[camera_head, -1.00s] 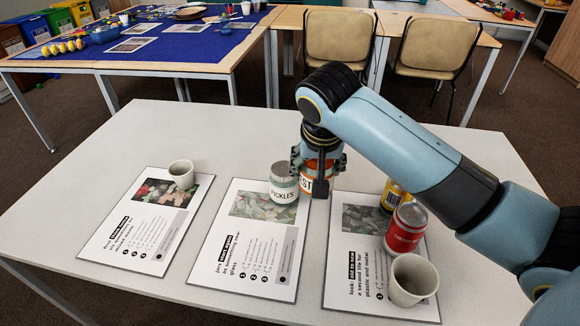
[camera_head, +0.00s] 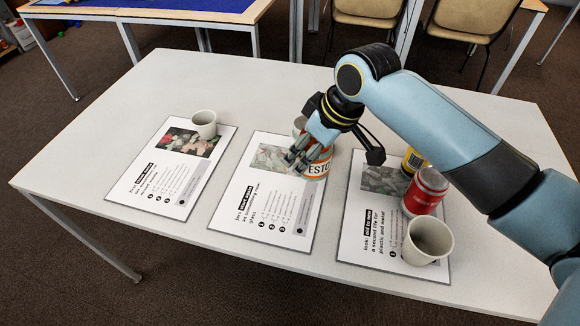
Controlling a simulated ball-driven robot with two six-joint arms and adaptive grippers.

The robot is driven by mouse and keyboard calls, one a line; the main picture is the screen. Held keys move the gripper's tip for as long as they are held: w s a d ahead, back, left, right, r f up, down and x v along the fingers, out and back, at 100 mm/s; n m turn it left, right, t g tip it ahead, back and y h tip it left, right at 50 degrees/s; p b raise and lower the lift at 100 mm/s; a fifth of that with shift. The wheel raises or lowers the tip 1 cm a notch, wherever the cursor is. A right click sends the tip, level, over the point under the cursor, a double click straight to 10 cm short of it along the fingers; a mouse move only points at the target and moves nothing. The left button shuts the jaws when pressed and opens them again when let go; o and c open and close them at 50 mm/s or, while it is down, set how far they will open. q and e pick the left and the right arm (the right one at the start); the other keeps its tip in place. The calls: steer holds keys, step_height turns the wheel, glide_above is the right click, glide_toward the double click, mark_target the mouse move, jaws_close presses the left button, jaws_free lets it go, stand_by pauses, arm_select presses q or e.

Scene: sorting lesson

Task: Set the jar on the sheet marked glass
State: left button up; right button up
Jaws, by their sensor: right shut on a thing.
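My right gripper (camera_head: 312,148) is shut on a jar with an orange label (camera_head: 319,168), on which "ESTO" can be read. The gripper's fingers cover part of the jar. It is at the upper right part of the middle sheet (camera_head: 264,228), whose text names jars and glass. I cannot tell whether the jar touches the sheet. The pickles jar (camera_head: 299,122) is mostly hidden behind the gripper; only its pale top edge shows. My left gripper is not in view.
A white cup (camera_head: 204,124) stands on the left sheet (camera_head: 140,203). On the right sheet (camera_head: 349,243) stand a red can (camera_head: 425,190), a yellow can (camera_head: 411,160) and a beige cup (camera_head: 428,240). The white table (camera_head: 200,80) is clear behind the sheets.

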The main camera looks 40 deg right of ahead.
steer(key=w+a+f, duration=0.2)
steer(key=shift+w+a+f, duration=0.1)
steer(key=shift+w+a, duration=0.05)
steer(key=shift+w, duration=0.2)
steer(key=shift+f+b, duration=0.35)
steer(key=shift+f, duration=1.7)
steer(key=o, duration=1.1)
steer(key=shift+f, duration=0.1)
steer(key=shift+c, duration=0.2)
steer(key=p+v, duration=0.2)
steer(key=v, duration=1)
